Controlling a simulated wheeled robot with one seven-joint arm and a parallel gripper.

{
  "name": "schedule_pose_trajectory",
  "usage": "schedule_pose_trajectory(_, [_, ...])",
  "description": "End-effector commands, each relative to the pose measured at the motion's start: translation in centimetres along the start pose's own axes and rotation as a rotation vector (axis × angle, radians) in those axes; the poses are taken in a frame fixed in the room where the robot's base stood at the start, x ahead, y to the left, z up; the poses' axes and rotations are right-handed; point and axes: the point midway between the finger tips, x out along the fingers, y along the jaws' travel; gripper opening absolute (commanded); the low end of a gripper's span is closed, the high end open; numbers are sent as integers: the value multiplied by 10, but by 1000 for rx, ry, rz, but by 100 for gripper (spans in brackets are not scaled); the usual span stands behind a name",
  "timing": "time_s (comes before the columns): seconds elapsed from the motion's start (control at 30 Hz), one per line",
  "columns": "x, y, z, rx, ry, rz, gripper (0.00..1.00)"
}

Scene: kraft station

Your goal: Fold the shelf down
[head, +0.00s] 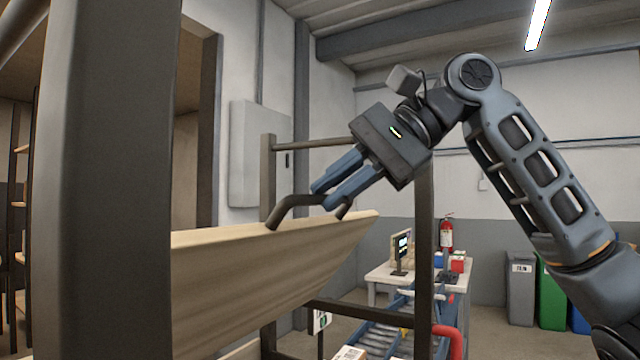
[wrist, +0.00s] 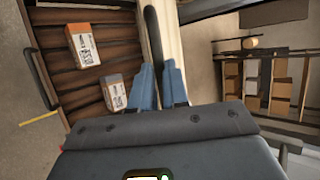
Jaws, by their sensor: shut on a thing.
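The shelf (head: 255,275) is a light wooden board, tilted with its upper edge raised, in the middle of the head view. A dark bent handle (head: 285,208) stands on its upper edge. My gripper (head: 328,196) reaches down from the right, its blue fingers shut on the handle. In the wrist view the dark handle (wrist: 152,40) runs up between the two blue fingers of my gripper (wrist: 159,80), along the pale edge of the shelf (wrist: 170,35). The fingers hide part of the handle.
A dark post (head: 105,180) fills the left foreground, and a thinner frame post (head: 424,260) stands right of the shelf. Two boxes (wrist: 84,45) (wrist: 116,92) lie on a slatted brown surface in the wrist view. A table (head: 430,275), a conveyor (head: 385,335) and bins (head: 520,290) stand behind.

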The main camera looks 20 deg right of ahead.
Motion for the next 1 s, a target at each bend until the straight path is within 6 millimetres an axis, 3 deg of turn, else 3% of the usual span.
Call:
schedule_pose_trajectory(0.03, [5, 16, -2, -7, -4, -24, 0])
schedule_pose_trajectory(0.37, [7, 102, -2, -106, -4, -276, 0])
schedule_pose_trajectory(0.6, [23, 167, -9, -187, -4, -474, 0])
schedule_pose_trajectory(0.8, [42, 211, -16, -250, -5, -620, 0])
schedule_pose_trajectory(1.0, [59, 240, -24, -300, -5, -731, 0])
